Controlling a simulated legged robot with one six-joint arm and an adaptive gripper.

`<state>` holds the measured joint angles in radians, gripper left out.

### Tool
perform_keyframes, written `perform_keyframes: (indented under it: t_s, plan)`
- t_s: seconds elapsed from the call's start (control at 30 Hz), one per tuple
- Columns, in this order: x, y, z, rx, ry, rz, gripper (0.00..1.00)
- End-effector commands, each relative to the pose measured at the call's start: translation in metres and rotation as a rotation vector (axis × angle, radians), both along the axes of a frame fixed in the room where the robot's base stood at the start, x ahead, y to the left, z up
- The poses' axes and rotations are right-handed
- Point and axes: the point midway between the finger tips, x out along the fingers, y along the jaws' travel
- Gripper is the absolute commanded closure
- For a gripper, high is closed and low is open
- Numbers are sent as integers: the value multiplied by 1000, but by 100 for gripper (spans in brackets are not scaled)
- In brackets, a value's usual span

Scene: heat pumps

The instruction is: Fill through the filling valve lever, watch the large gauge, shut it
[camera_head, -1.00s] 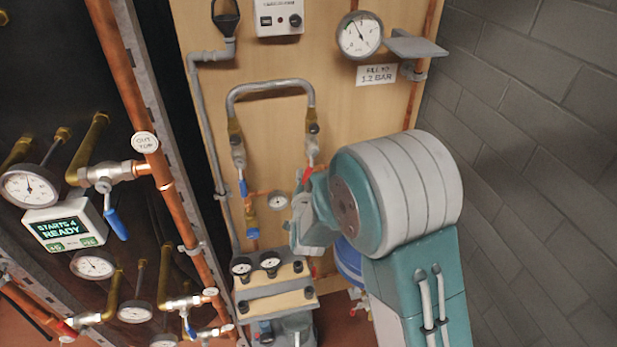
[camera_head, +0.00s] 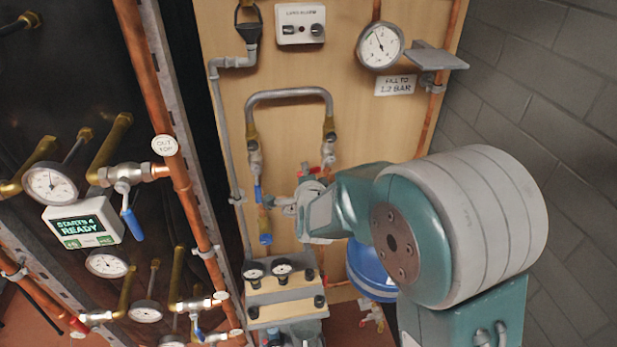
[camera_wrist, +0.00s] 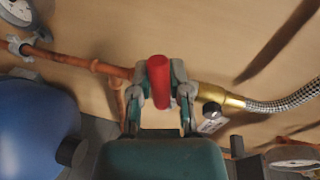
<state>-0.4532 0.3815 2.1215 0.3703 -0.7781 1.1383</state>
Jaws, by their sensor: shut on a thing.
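A red lever handle (camera_wrist: 159,80) stands between the two fingers of my gripper (camera_wrist: 161,95) in the wrist view, and the fingers are shut on it. It sits on a copper pipe, beside a brass fitting (camera_wrist: 218,98) with a braided hose. In the head view my gripper (camera_head: 296,206) is at the pipework on the wooden board, below the grey pipe loop, and its fingertips are hard to make out. The large gauge (camera_head: 380,45) is at the upper right, its needle pointing up and slightly left. A sign (camera_head: 396,85) below it reads "FILL TO 1.2 BAR".
A blue vessel (camera_head: 367,270) stands partly behind my arm. A grey shelf (camera_head: 428,56) juts out beside the large gauge. Copper pipes, gauges and a "READY" display (camera_head: 82,225) are at left, a block wall at right.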

Motion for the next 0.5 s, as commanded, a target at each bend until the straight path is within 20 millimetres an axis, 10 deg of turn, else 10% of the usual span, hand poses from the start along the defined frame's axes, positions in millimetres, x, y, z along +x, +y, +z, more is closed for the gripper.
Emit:
perform_keyframes:
  t_s: [0.5]
  plan:
    - [2, -1, 15, 200, 51, -4, 100]
